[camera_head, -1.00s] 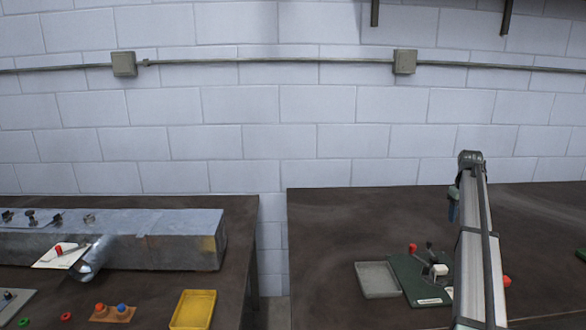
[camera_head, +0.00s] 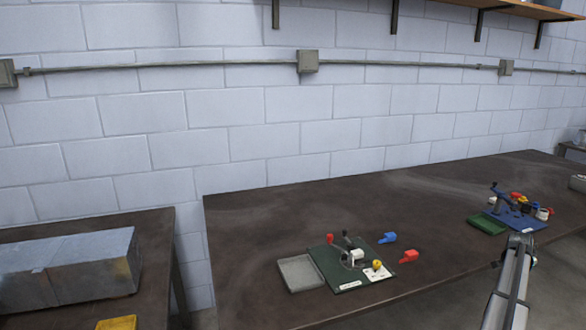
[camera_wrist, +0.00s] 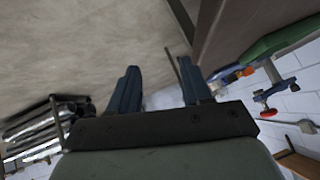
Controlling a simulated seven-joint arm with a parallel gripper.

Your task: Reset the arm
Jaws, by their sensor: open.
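My gripper (camera_wrist: 158,88) shows in the wrist view as two dark blue fingers standing apart with nothing between them. It is open and empty. In the wrist view it is over a grey floor (camera_wrist: 80,45), with a dark table edge beyond at the upper right. In the head view my arm stands at the lower right, in front of the right table; its gripper end cannot be made out there.
The long brown table (camera_head: 240,240) bears a green board (camera_head: 333,268), a grey tray (camera_head: 299,273), a blue connector (camera_head: 388,238), a red connector (camera_head: 409,256), a blue board (camera_head: 515,218) and a green tray (camera_head: 487,225). A metal duct (camera_head: 60,272) lies on the left table.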

